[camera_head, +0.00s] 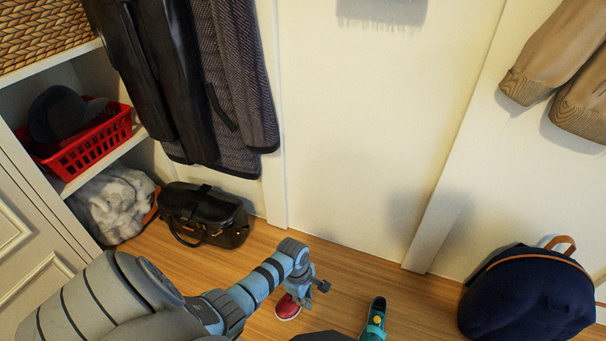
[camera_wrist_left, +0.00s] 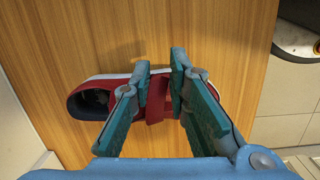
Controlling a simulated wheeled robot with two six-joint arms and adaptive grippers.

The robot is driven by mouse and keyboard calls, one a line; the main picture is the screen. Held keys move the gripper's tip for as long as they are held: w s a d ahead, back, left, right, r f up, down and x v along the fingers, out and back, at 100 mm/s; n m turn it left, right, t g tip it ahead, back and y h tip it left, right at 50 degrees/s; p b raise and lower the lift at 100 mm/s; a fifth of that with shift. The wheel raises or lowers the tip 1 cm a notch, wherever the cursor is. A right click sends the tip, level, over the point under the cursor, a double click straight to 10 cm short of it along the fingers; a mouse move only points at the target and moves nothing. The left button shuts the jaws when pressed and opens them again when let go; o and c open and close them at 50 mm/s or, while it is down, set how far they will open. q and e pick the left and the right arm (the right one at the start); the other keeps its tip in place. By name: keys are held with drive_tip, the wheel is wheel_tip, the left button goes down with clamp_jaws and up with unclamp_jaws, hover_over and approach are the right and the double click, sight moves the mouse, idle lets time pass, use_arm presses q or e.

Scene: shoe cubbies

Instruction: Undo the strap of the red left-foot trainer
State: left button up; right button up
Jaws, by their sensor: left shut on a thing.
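The red trainer (camera_head: 287,308) is on the wooden floor in the head view, partly hidden by my left gripper (camera_head: 304,287). In the left wrist view the red trainer (camera_wrist_left: 88,98) lies lengthwise, its dark opening at the left and its right part behind a finger. My left gripper (camera_wrist_left: 161,72) reaches over its middle, with one teal finger on each side of the red strap (camera_wrist_left: 157,108). The fingers are closed on the strap with a narrow gap between them. The fingers hide where the strap ends. My right gripper is not in view.
A teal shoe (camera_head: 375,318) with a yellow spot stands to the right of the red trainer. A navy backpack (camera_head: 527,296) stands at the far right, and a black bag (camera_head: 204,214) by the wall. The floor between the black bag and the backpack is mostly clear.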

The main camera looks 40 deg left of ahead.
use_arm(q)
drive_tip(key=shift+s+a+r+p, duration=0.15)
drive_tip(key=shift+s+r+p, duration=0.05)
drive_tip(key=shift+r+p, duration=0.15)
drive_tip(key=shift+s+a+r+t+h+p, duration=0.15)
drive_tip(key=shift+r+t+h+p, duration=0.15)
drive_tip(key=shift+t+h, duration=0.15)
drive_tip(key=shift+c, duration=0.2)
drive_tip(key=shift+s+a+r+h, duration=0.25)
drive_tip(key=shift+h, duration=0.2)
drive_tip(key=shift+s+a+m+t+h, duration=0.15)
drive_tip(key=shift+a+m+t+h, duration=0.05)
drive_tip(key=shift+m+t+h, duration=0.15)
drive_tip(key=shift+s+a+r, duration=0.1)
drive_tip(key=shift+a+r, duration=0.05)
drive_tip(key=shift+r, duration=0.05)
drive_tip(key=shift+c, duration=0.2)
drive_tip(key=o, duration=0.8)
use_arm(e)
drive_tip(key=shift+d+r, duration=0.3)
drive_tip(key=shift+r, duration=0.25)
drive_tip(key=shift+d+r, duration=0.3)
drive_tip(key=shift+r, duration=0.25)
